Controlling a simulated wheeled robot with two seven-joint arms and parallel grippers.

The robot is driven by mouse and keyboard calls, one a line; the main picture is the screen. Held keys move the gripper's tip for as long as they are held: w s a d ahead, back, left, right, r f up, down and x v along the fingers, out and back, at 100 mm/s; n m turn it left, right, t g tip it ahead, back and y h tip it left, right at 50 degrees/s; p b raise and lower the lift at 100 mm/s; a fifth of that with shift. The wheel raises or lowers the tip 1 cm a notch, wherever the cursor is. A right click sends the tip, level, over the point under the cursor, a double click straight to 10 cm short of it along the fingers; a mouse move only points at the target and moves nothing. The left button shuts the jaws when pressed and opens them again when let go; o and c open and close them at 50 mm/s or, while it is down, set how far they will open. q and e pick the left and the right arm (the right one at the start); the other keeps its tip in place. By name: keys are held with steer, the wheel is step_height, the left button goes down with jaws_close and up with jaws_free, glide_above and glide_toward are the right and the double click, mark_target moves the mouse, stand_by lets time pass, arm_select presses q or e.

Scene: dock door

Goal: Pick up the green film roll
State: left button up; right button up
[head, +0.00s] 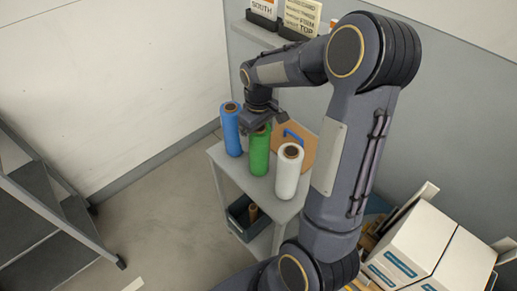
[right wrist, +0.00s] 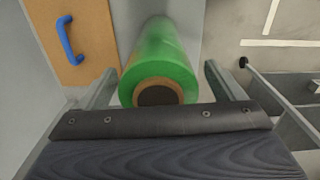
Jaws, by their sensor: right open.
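The green film roll (head: 260,154) stands upright on the grey cart (head: 262,189), between a blue roll (head: 231,130) and a white roll (head: 288,172). My right gripper (head: 262,121) is at the top of the green roll, coming from above, and partly hides its top end in the head view. In the right wrist view the green roll (right wrist: 165,55) shows its brown core end between the two open fingers. Gaps remain between the roll and the fingers. My left gripper is not in view.
A brown board with a blue handle (head: 294,138) lies behind the rolls on the cart. A dark bin (head: 245,217) is on the lower shelf. White boxes (head: 418,243) stand at right, and steps (head: 45,225) at left. Open floor lies between the steps and cart.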

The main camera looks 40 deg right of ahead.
steer(key=shift+f, duration=1.5)
steer(key=shift+c, duration=0.5)
steer(key=shift+d+r, duration=0.1)
steer(key=c, duration=1.8)
